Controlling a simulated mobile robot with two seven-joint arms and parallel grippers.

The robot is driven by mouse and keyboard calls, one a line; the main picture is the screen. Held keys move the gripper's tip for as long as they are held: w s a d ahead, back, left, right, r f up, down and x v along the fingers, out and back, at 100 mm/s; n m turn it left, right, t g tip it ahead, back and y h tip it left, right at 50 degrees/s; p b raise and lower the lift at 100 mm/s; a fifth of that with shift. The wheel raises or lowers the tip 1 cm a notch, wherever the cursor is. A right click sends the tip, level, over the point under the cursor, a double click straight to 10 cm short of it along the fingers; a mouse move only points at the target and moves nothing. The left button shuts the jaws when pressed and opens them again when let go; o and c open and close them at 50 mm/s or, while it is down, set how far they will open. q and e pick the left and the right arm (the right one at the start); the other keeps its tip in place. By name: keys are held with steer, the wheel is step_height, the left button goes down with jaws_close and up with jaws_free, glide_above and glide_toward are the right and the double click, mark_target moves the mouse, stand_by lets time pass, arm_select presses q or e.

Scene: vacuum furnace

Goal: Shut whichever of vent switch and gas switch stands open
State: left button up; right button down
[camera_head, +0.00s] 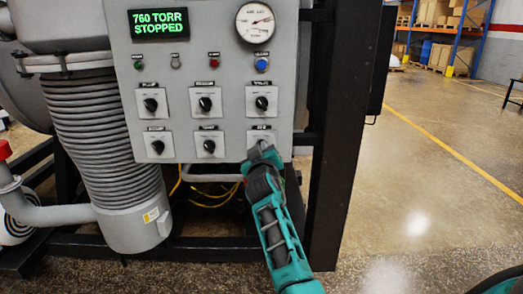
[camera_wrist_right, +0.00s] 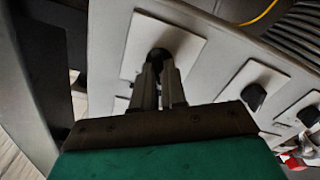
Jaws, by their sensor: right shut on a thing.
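The control panel (camera_head: 225,75) carries two rows of black rotary switches on white plates. My right gripper (camera_head: 262,150) is at the lower right switch, whose plate (camera_head: 254,135) shows behind it. In the right wrist view, my right gripper (camera_wrist_right: 160,85) is shut on this switch's black knob (camera_wrist_right: 157,56); the fingers hide most of it and its angle cannot be told. The labels are too small to read surely, so I cannot tell which are the vent switch and the gas switch. My left gripper is not in view.
The green display (camera_head: 159,23) reads "760 TORR STOPPED". Another switch (camera_head: 209,146) sits just left of the gripped one, with more above. A black frame post (camera_head: 340,130) stands close on the right. A ribbed hose (camera_head: 105,130) hangs left. Open floor lies right.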

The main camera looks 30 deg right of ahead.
stand_by(0.3)
steer(key=c, duration=1.2)
jaws_free()
